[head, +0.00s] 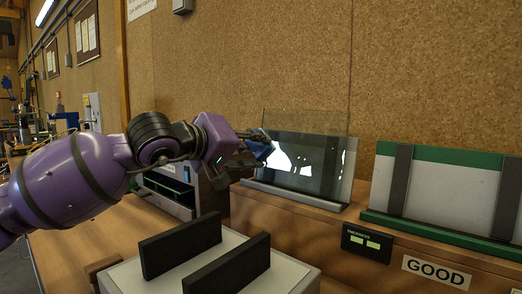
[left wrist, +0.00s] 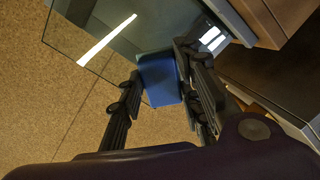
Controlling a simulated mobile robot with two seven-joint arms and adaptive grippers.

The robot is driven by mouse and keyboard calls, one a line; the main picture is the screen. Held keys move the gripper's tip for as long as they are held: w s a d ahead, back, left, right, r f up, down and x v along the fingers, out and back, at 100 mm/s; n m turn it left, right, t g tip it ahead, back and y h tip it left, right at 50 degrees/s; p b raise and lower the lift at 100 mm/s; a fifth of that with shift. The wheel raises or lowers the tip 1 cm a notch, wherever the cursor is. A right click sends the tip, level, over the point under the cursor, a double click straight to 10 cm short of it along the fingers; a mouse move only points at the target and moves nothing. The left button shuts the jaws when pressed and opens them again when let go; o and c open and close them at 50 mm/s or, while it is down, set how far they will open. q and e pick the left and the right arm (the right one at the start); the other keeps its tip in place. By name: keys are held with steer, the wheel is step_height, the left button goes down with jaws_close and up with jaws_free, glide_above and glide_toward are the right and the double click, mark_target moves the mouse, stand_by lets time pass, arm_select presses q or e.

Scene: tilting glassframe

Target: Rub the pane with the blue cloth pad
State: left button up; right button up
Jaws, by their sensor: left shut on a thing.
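The glass pane (head: 310,160) stands in a grey base rail on a wooden ledge, slightly tilted, with bright reflections low on it. It also shows in the left wrist view (left wrist: 85,25). My left gripper (head: 256,146) is shut on the blue cloth pad (head: 260,150), at the pane's left edge. In the left wrist view the blue pad (left wrist: 158,80) sits between the fingers and overlaps the pane's edge. I cannot tell whether the pad touches the glass. My right gripper is not in view.
A green-and-white panel with dark straps (head: 440,190) stands to the right of the pane. A small display (head: 366,243) and a GOOD sign (head: 436,271) are on the ledge front. A pale block with two dark upright plates (head: 206,262) stands in front, below my left arm.

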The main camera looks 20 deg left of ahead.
arm_select(q)
steer(key=shift+s, duration=0.15)
steer(key=shift+s+a, duration=0.1)
steer(key=shift+b+v, duration=0.4)
steer(key=shift+v, duration=0.35)
steer(key=shift+s+a, duration=0.15)
steer(key=shift+s, duration=0.15)
steer(key=shift+s+r+b, duration=0.2)
steer(key=shift+s+b, duration=0.1)
